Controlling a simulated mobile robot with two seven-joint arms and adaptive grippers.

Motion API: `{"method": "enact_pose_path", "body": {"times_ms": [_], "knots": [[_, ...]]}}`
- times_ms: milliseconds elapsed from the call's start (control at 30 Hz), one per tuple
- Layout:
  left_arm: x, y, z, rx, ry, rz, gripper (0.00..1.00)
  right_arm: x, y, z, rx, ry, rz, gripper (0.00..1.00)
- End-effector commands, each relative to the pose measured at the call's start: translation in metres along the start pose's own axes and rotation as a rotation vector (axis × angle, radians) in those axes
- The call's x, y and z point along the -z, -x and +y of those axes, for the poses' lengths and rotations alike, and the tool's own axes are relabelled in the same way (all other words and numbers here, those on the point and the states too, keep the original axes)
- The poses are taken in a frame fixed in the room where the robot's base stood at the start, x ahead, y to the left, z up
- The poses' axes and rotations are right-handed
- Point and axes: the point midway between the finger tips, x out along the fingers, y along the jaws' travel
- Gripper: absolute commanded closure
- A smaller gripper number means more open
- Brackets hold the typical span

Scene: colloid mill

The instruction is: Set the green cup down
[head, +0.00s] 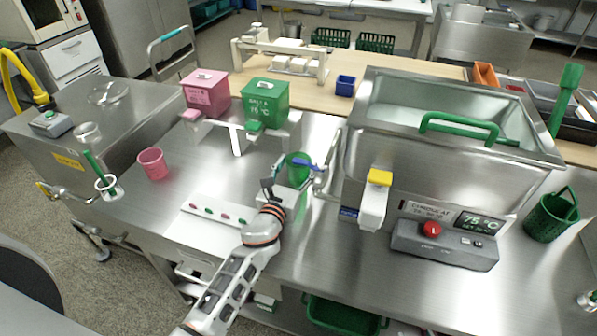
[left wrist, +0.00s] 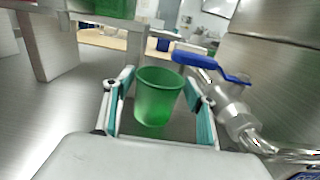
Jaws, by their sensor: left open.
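The green cup (head: 297,165) is upright on the steel table side, beside the blue-handled valve (head: 306,164). In the left wrist view the green cup (left wrist: 157,98) sits between the two fingers, with small gaps at its sides. My left gripper (head: 282,182) is open around it; it also shows in the left wrist view (left wrist: 160,108). My right gripper is not in view.
The valve's blue lever (left wrist: 210,67) is close to the cup's right. A pink cup (head: 152,164) stands left on the table. Pink (head: 206,92) and green (head: 265,104) boxes stand on a raised rack behind. A steel bath (head: 450,125) is on the right.

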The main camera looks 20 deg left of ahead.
Motion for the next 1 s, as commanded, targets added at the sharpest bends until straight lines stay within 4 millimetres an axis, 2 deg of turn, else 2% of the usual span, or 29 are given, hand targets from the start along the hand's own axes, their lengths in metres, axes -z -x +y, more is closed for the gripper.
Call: {"method": "enact_pose_path", "body": {"times_ms": [200,233,333,467,1000], "knots": [[-0.0002,-0.0013,0.0003,0.000,0.000,0.000,0.44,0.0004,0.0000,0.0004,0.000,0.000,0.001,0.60],[-0.0001,-0.0013,0.0003,0.000,0.000,0.000,0.46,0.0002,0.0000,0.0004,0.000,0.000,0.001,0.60],[-0.0001,-0.0012,0.0003,0.000,0.000,0.000,0.72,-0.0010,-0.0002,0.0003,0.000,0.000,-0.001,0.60],[-0.0004,-0.0012,0.0003,0.000,0.000,-0.001,0.79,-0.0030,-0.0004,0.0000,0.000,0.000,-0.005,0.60],[-0.0062,-0.0033,0.0053,0.000,-0.002,-0.001,0.79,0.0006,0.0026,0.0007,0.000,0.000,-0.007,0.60]]}}
